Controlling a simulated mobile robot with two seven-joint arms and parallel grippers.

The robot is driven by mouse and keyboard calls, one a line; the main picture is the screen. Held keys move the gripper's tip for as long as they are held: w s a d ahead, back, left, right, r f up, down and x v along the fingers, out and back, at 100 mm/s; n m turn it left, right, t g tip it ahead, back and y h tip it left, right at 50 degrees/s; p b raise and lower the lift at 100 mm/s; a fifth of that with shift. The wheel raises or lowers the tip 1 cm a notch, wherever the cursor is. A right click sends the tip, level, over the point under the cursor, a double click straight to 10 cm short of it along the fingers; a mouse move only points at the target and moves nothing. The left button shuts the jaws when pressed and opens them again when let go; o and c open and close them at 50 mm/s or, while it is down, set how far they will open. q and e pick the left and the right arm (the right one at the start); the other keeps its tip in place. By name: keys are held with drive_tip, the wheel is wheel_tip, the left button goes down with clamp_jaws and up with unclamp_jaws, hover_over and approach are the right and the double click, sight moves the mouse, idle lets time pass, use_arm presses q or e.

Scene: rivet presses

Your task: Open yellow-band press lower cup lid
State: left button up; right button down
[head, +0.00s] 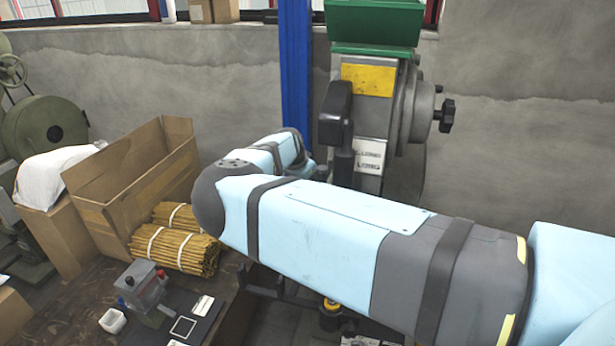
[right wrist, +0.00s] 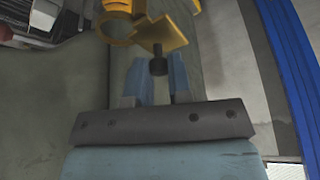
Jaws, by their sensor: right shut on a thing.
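The yellow-band press (head: 372,80) stands at the upper middle of the head view, with a green hopper on top and a yellow plate on its front. A small dark and yellow cup-like part (head: 331,308) shows low, below my right arm. In the right wrist view my right gripper (right wrist: 157,76) has its two blue fingers on either side of a dark knob (right wrist: 158,64), shut on it. A yellow plate (right wrist: 161,36) and a yellow ring (right wrist: 116,26) are just beyond the knob. In the head view my right arm hides the gripper. My left gripper does not show.
A wooden table (head: 75,300) at the left bears an open cardboard box (head: 125,185), bundles of brown rods (head: 175,248) and a small grey device (head: 142,285). A blue post (head: 296,70) stands beside the press. A dark knob (head: 447,116) sticks out at its right.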

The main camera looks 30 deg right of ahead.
drive_tip(key=shift+w+a+n+t, duration=0.1)
drive_tip(key=shift+w+n+t, duration=0.1)
drive_tip(key=shift+n, duration=0.35)
drive_tip(key=shift+w+a+n+t, duration=0.1)
drive_tip(key=shift+n+t, duration=0.1)
drive_tip(key=shift+n, duration=0.35)
drive_tip(key=c, duration=1)
unclamp_jaws()
drive_tip(key=shift+c, duration=0.2)
drive_tip(key=shift+r, duration=0.15)
drive_tip(key=shift+a+r, duration=0.1)
drive_tip(key=shift+r, duration=0.5)
drive_tip(key=b+v, duration=0.1)
drive_tip(key=v, duration=1.1)
drive_tip(key=shift+r, duration=0.15)
drive_tip(key=shift+s, duration=0.15)
